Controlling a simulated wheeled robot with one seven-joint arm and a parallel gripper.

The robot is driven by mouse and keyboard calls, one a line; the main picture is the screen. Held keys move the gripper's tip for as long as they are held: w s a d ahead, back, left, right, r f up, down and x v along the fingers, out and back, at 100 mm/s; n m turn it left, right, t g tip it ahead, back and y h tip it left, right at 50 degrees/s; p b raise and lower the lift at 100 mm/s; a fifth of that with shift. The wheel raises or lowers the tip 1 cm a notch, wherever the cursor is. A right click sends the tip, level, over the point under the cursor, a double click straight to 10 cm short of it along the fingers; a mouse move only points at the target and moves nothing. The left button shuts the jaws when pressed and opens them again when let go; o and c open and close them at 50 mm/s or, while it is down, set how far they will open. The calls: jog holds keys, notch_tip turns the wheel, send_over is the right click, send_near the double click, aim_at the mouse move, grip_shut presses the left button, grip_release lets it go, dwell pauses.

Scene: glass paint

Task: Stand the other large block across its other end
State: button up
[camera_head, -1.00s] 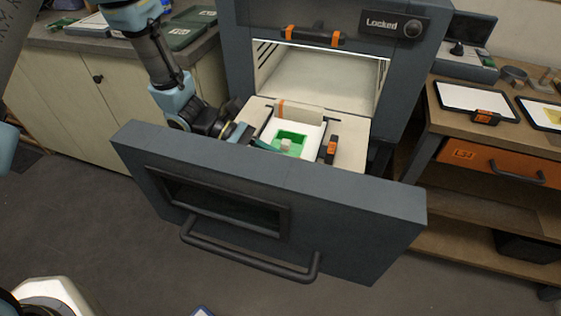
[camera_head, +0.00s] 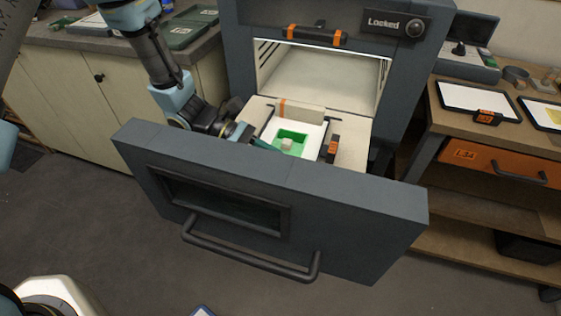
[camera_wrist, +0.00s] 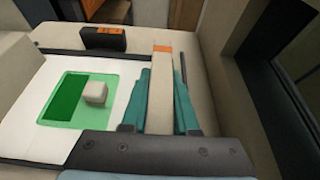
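My gripper (camera_wrist: 160,105) has its teal fingers on both sides of a long cream large block (camera_wrist: 161,85) with an orange band near its far end. The fingers appear shut on it. It lies alongside the white tray's (camera_wrist: 30,135) near-front end; I cannot tell whether it touches the surface below. The drawer front hides it in the head view, where a teal finger shows (camera_head: 268,146). Another cream large block (camera_head: 302,114), also orange-banded, stands across the tray's back end. Green glass (camera_wrist: 62,100) with a small pale block (camera_wrist: 95,94) on it lies on the tray.
The open drawer's tall grey front (camera_head: 330,195) rises close beside my gripper. A black and orange piece (camera_head: 333,148) sits at the tray's right side; it also shows in the wrist view (camera_wrist: 103,38). The lit kiln opening (camera_head: 320,80) is behind. A workbench (camera_head: 440,110) stands at right.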

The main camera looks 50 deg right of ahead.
jog(key=o, duration=0.5)
jog(key=shift+r+p, duration=2.4)
jog(key=shift+r, duration=1.1)
